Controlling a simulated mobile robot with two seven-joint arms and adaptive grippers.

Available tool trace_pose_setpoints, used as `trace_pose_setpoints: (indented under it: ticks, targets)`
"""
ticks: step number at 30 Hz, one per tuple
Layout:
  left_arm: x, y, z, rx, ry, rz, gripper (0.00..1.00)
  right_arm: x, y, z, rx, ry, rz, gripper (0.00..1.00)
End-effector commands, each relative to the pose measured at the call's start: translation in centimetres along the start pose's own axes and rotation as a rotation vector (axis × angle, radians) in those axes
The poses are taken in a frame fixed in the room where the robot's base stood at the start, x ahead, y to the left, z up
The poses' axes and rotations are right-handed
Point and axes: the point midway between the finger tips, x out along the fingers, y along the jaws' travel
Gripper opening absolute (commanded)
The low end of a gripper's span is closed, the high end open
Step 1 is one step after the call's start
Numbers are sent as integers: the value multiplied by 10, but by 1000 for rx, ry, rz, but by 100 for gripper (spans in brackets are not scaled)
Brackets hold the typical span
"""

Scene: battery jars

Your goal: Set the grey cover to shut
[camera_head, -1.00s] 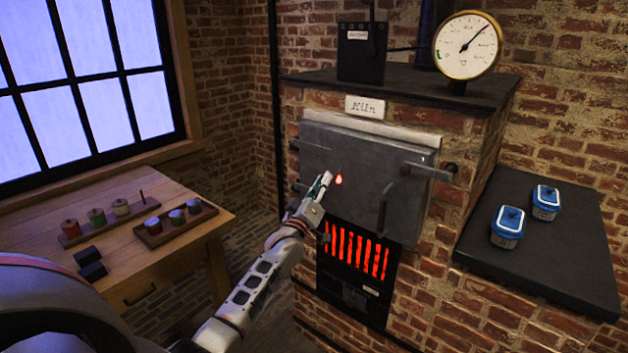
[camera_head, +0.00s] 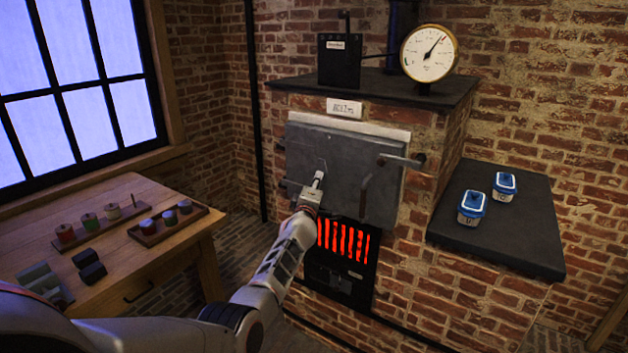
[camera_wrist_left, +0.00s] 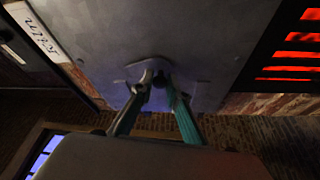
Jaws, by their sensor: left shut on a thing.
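My right gripper is not in view.
Red glowing bars (camera_head: 342,240) show below the door. A wooden table (camera_head: 130,190) at left holds spools and dark blocks. A dark shelf (camera_head: 525,235) at right carries two blue-lidded jars (camera_head: 472,207). A dial gauge (camera_head: 429,53) stands on the kiln top.

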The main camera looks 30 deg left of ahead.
Motion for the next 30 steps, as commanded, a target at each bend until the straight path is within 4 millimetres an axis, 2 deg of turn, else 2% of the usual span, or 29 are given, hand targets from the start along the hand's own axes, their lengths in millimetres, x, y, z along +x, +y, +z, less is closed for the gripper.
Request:
trace_pose_setpoints:
  ticks: [5, 16, 17, 18, 30]
  targets:
    - [1, 2, 0, -22, 2, -7, 0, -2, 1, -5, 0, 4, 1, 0]
    - [1, 2, 0, -26, 1, -8, 0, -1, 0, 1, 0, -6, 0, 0]
    - [1, 2, 0, -26, 1, -8, 20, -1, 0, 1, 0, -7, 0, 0]
    - [1, 2, 0, -25, 1, -8, 31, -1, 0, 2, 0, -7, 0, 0]
    - [1, 0, 0, -15, 1, -5, 33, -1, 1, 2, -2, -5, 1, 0]
